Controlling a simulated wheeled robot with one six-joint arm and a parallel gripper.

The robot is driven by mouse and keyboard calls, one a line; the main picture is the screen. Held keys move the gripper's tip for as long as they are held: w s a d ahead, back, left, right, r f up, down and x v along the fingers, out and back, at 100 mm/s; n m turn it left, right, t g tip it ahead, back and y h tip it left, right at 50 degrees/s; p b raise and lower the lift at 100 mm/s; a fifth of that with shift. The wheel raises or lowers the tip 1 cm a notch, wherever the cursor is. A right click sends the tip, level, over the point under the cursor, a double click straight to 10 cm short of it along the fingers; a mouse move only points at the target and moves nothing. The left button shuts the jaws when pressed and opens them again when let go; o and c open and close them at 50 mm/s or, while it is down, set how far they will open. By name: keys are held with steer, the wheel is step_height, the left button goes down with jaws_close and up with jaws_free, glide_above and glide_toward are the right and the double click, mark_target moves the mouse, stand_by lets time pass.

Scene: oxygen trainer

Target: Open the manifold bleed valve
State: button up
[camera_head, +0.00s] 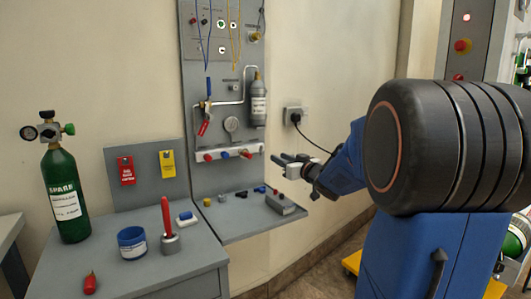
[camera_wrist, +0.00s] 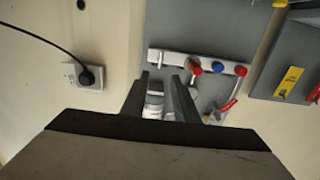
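A pale manifold bar with red, blue and red knobs (camera_head: 228,154) runs across the grey wall panel. It also shows in the wrist view (camera_wrist: 207,62), which looks upside down. A small dark part sits at the bar's end nearest my gripper; I cannot tell which fitting is the bleed valve. Higher on the panel is a blue-handled valve (camera_head: 208,87) with a red tag (camera_head: 203,128). My gripper (camera_head: 281,160) is to the right of the manifold, its fingers apart and empty. In the wrist view, the gripper (camera_wrist: 160,82) has a labelled grey cylinder (camera_wrist: 154,100) visible beyond its fingers.
A grey shelf (camera_head: 235,222) with small parts and a grey block juts out below the panel. A wall socket (camera_head: 295,115) with a black cable is to the right. A green SPARE cylinder (camera_head: 65,195), a blue tub (camera_head: 132,242) and other items stand on the left bench.

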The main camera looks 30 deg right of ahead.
mark_target(262, 150)
steer(key=w, duration=1.1)
steer(key=shift+w+a, duration=0.2)
steer(key=shift+w, duration=0.1)
jaws_close()
